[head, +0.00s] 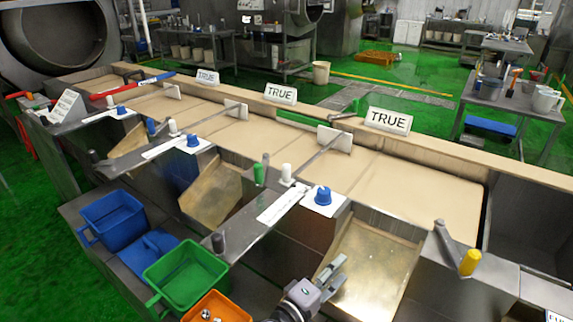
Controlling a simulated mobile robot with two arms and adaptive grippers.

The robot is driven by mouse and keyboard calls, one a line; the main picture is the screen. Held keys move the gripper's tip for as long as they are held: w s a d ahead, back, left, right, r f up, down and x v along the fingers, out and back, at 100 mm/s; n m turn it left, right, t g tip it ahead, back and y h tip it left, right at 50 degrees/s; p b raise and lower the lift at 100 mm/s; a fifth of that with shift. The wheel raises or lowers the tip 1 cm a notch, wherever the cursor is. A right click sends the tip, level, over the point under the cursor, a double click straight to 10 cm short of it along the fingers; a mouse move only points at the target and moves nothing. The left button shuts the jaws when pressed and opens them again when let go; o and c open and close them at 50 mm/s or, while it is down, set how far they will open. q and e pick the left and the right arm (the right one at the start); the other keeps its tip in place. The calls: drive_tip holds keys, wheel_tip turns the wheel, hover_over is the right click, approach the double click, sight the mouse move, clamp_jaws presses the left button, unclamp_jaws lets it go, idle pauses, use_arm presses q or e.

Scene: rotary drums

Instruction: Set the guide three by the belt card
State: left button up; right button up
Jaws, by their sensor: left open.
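A white card with small print (68,106) stands at the far left end of the belt; its text is too small to read. Three guides with pale plates cross the tan belt: one at the left (171,91), one in the middle (236,108), and the rightmost (334,139), whose thin rod runs toward a white peg (287,174) on a white scale strip (275,209). A blue knob (323,195) stands beside that strip. My left gripper (334,274) is open and empty at bottom centre, in front of the near metal chute. My right gripper is not in view.
TRUE signs (388,121) stand along the belt's back ledge. Blue (112,218), green (186,274) and orange (217,307) bins sit at the front left.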

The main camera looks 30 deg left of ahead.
use_arm(q)
drive_tip(key=w+a+r+n+t+y, duration=0.35)
drive_tip(key=a+r+n+y, duration=0.3)
drive_tip(key=r+n, duration=0.4)
drive_tip(key=n+g+y+p, duration=0.1)
drive_tip(key=n+g+y, duration=0.5)
drive_tip(key=n, duration=1.1)
approach(286, 169)
drive_tip(key=shift+t+y, duration=0.55)
drive_tip(key=shift+t, duration=0.1)
drive_tip(key=x, duration=0.3)
drive_tip(key=f+p+x, duration=0.1)
drive_tip(key=x, duration=0.5)
drive_tip(key=shift+w+f, duration=0.2)
drive_tip(key=shift+w, duration=0.2)
drive_tip(key=shift+x, duration=0.8)
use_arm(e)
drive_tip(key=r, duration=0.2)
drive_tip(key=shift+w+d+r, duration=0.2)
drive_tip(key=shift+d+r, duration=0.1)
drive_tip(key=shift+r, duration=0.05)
use_arm(q)
drive_tip(key=shift+c, duration=0.4)
drive_tip(key=c, duration=0.8)
clamp_jaws()
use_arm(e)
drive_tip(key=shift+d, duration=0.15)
